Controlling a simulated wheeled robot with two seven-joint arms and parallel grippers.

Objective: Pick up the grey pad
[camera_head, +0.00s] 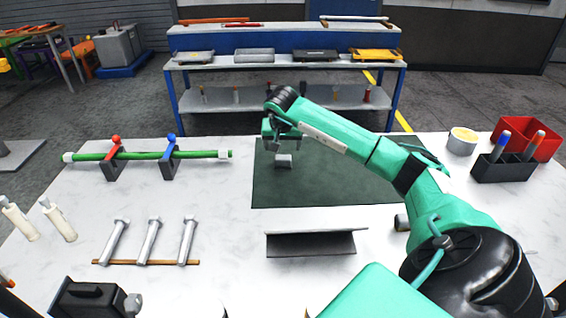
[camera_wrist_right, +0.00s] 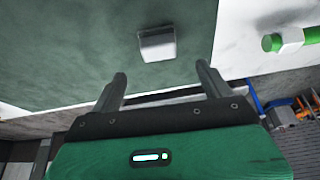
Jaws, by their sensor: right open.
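A small light-grey block, the grey pad (camera_head: 283,161), lies on the dark green mat (camera_head: 320,187) near the mat's left side. The wrist view shows the pad (camera_wrist_right: 157,46) beyond the fingertips, roughly between the two fingers' lines and apart from them. My right gripper (camera_head: 281,145) is just behind and above the pad in the head view. In the wrist view the right gripper's fingers (camera_wrist_right: 161,76) are spread and nothing is between them. My left gripper does not show in either view.
A green bar (camera_head: 200,155) rests on stands with red and blue clamps at left. Several grey bolts (camera_head: 149,240) lie in front. A dark grey angled channel (camera_head: 310,243) sits before the mat. A black holder (camera_head: 503,167) and red bin (camera_head: 540,146) stand at right.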

